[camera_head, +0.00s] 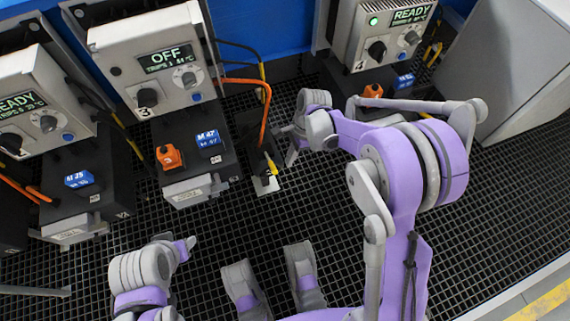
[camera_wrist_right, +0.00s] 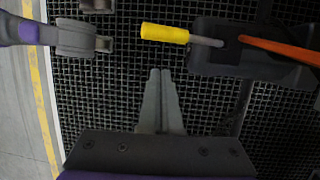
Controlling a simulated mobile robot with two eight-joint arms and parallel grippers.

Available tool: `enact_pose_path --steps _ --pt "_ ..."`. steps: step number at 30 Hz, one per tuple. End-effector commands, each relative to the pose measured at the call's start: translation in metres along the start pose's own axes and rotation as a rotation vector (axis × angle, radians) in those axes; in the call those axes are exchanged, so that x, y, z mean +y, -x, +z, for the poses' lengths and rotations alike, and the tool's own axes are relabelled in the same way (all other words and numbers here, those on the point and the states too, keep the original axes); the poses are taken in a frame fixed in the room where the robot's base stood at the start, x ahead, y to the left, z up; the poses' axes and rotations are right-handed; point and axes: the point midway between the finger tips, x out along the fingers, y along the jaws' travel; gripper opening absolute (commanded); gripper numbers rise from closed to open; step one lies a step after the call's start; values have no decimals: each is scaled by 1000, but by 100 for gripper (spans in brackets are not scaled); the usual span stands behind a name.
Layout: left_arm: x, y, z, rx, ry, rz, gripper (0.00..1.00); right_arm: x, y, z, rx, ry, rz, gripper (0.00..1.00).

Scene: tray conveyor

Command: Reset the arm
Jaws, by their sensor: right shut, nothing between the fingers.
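My right arm (camera_head: 400,170) reaches over the dark grating from the right, bent at its elbow. My right gripper (camera_head: 290,158) is shut and empty. Its two grey fingertips (camera_wrist_right: 160,74) meet in the right wrist view. They are close to, but apart from, a yellow-tipped plug (camera_wrist_right: 165,33) on a black holder (camera_wrist_right: 250,70). In the head view the yellow tip (camera_head: 271,164) is just left of the gripper.
Control boxes stand along the back: one reads OFF (camera_head: 150,60), others READY (camera_head: 385,35) and READY (camera_head: 30,95). Black units with blue and orange blocks (camera_head: 170,157) sit below them. An orange cable (camera_head: 265,105) rises from the holder. The grating (camera_head: 480,220) is clear at right.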

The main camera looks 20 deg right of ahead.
Motion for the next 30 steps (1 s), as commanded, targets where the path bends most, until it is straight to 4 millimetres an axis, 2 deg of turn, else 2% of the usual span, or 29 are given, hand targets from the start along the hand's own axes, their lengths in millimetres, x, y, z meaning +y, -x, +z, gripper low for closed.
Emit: enact_pose_path --steps 1,3,9,14,21,26,30 --pt "0 8 -3 3 0 0 50 -4 17 1 0 -1 -2 0" --pt "0 12 -4 4 0 0 50 -9 30 0 1 -1 -2 0" --pt "0 20 -6 7 0 0 50 -20 57 -1 1 -1 -1 0" --pt "0 21 -6 7 0 0 50 -24 64 -2 2 -1 -1 0" --pt "0 21 -6 7 0 0 50 -24 65 -2 2 2 -1 0" --pt "0 21 -6 7 0 0 50 -10 77 5 25 90 -27 0" --pt "0 21 -6 7 0 0 50 22 99 15 89 301 -78 0"
